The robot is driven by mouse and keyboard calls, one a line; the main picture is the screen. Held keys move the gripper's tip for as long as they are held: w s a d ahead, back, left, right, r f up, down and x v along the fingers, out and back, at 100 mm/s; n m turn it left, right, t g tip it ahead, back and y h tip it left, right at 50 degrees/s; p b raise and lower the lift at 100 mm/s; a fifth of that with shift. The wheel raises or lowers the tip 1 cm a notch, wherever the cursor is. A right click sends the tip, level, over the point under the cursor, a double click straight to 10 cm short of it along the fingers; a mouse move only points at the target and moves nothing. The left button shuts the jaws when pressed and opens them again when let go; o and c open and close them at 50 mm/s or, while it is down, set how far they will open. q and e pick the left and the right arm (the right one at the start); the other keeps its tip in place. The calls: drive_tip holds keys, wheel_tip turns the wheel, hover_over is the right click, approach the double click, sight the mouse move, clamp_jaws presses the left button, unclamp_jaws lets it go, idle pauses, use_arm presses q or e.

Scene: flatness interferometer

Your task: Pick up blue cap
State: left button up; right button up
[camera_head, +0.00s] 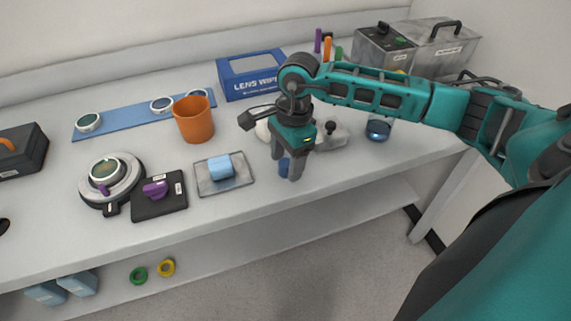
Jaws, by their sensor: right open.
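A dark blue cap (284,168) stands on the white bench near its front edge, partly hidden by my right gripper. My right gripper (287,168) points down with its fingers apart, and the cap shows low between and behind the fingertips. I cannot tell whether a finger touches it. My left gripper is not in view.
Left of the cap are a grey tray (240,184) with a light blue block (221,166), a black pad with a purple piece (155,190), and an orange cup (194,122). A grey block with a black knob (331,134) stands close on the right. A lens-wipes box (250,76) is behind.

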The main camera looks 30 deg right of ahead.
drive_tip(key=shift+f, duration=0.45)
drive_tip(key=shift+c, duration=0.2)
drive_tip(key=c, duration=1.1)
